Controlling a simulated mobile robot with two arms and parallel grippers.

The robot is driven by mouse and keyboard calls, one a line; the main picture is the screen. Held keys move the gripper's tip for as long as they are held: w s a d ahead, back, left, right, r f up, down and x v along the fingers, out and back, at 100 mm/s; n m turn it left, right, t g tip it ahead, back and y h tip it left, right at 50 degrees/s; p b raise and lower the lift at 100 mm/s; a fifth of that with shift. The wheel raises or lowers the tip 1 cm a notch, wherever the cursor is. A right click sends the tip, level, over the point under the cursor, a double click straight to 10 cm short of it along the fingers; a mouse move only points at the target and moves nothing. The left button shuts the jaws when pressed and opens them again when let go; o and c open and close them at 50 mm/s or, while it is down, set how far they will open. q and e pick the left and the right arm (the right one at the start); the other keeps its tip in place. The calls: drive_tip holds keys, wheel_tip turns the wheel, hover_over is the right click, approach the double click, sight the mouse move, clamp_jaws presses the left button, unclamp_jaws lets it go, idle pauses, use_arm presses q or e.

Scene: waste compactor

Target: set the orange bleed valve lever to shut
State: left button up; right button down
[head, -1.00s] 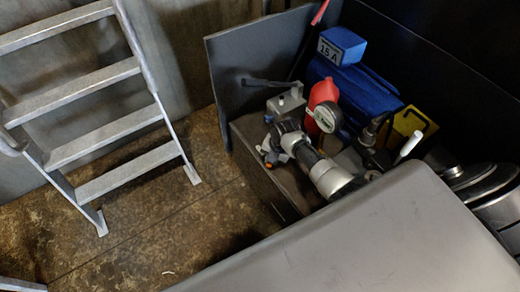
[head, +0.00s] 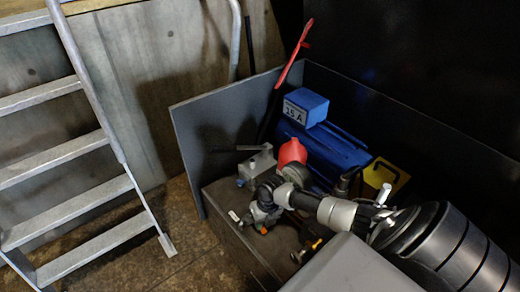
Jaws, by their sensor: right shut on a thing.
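My right gripper (head: 258,222) reaches in from the right over the dark power-unit box. It is shut at the front left of the box top. A small bit of orange (head: 263,230) shows at its fingertips, which I take to be the bleed valve lever; the fingers hide most of it, so its angle is hard to read. A second small orange-yellow part (head: 312,246) lies further right, near the box's front edge. My left gripper is not in view.
A grey block with a dark handle (head: 257,165) stands behind my gripper. A red container (head: 292,152), blue motor (head: 335,150) and yellow part (head: 388,182) stand further back. A grey panel (head: 200,140) borders the box. A metal ladder (head: 85,200) stands left.

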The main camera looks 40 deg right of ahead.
drive_tip(key=shift+s+d, duration=0.1)
drive_tip(key=shift+d, duration=0.05)
idle(0.4)
drive_tip(key=c, duration=1)
unclamp_jaws()
drive_tip(key=shift+c, duration=0.2)
wheel_tip(320, 180, up, 7)
drive_tip(key=d, duration=0.1)
drive_tip(key=shift+s+d+r+p, duration=0.15)
drive_tip(key=shift+d+p, duration=0.05)
drive_tip(key=shift+p, duration=0.25)
